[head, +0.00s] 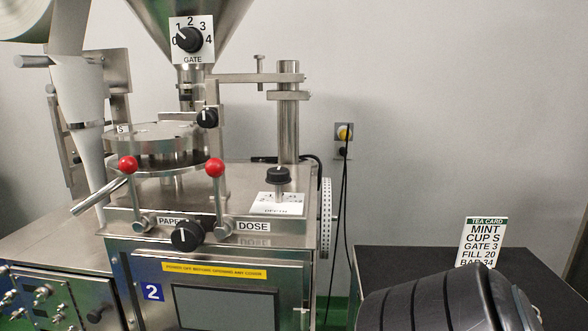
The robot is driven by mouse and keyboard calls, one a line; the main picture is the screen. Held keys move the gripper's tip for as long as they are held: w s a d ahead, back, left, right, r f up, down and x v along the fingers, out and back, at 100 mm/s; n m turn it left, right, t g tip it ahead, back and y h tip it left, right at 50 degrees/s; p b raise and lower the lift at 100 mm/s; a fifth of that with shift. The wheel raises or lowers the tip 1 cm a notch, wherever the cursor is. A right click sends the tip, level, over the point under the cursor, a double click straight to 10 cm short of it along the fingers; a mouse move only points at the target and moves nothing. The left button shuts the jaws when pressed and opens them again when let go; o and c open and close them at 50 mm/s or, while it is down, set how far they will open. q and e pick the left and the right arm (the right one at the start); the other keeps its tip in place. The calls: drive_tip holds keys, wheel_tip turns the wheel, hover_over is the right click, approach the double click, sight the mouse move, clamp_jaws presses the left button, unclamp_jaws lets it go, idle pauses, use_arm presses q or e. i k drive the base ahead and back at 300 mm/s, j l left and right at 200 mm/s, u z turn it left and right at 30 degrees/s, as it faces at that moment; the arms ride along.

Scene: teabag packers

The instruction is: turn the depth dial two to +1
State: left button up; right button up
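The depth dial two is a black knob (279,175) on a short metal post, on top of the steel machine marked with a blue 2 (152,292). A white scale plate (282,206) lies at its foot; its marks and lettering are too small to read surely, so I cannot tell the dial's setting. No gripper touches the knob. My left gripper is not in view. A black ribbed part of my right arm fills the lower right, but no gripper fingers show.
A thick steel post (288,130) stands right behind the dial. Two red-ball levers, the left (128,166) and right (215,168), and a gate dial (189,40) are to its left. A tea card (482,243) stands on a dark table (405,262). Space right of the dial is clear.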

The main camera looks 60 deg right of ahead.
sight(278, 175)
drive_tip(key=z, duration=1.9)
